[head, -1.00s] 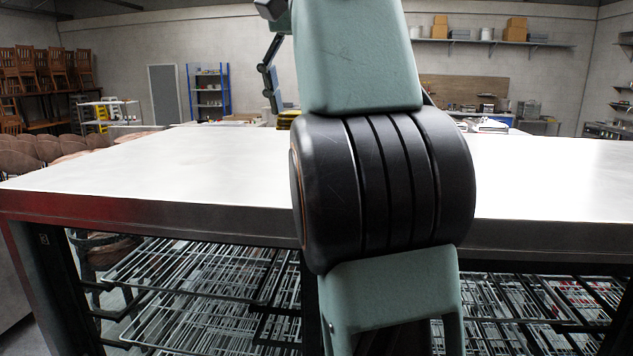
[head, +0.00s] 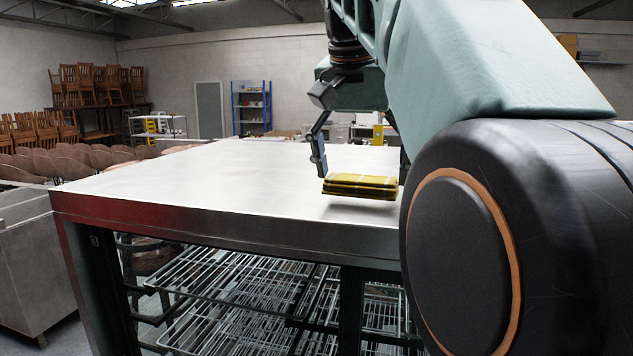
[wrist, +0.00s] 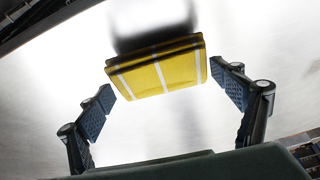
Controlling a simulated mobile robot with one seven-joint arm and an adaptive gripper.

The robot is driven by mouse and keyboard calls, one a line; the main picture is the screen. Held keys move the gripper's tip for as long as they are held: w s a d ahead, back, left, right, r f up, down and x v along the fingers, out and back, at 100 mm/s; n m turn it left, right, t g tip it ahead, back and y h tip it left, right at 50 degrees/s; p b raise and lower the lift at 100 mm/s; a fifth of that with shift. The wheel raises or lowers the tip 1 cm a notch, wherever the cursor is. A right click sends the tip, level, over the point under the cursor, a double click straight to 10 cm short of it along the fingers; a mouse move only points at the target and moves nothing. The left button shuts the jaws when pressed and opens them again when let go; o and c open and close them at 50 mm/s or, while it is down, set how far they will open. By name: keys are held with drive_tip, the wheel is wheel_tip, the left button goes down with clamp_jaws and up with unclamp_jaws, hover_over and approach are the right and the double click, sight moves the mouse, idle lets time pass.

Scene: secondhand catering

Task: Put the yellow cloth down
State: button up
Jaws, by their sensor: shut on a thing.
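The yellow cloth (head: 360,186) is a folded, flat pad with pale stripes. In the head view it is over the pale worktop (head: 230,185), with a soft shadow beneath it; it looks a little above the surface, though the gap is hard to judge. My gripper (head: 361,168) is shut on the cloth, its fingers at opposite sides. In the wrist view the cloth (wrist: 158,72) lies between the two fingertips of my gripper (wrist: 163,88). The right finger is mostly hidden behind my arm in the head view.
The worktop is bare to the left of the cloth. Wire racks (head: 230,290) fill the space under it. Stacked chairs (head: 95,85) and a blue shelf unit (head: 251,105) stand at the back. A metal cabinet (head: 25,255) stands at the left.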

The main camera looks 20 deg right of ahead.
drive_tip(key=shift+f, duration=0.7)
drive_tip(key=shift+f, duration=0.2)
drive_tip(key=o, duration=0.9)
drive_tip(key=shift+f, duration=0.1)
drive_tip(key=shift+w+d+p+v, duration=0.15)
drive_tip(key=shift+p+v, duration=0.2)
drive_tip(key=shift+v, duration=2.4)
drive_tip(key=shift+w+d+p+v, duration=0.15)
drive_tip(key=shift+p+v, duration=0.2)
drive_tip(key=shift+v, duration=2.4)
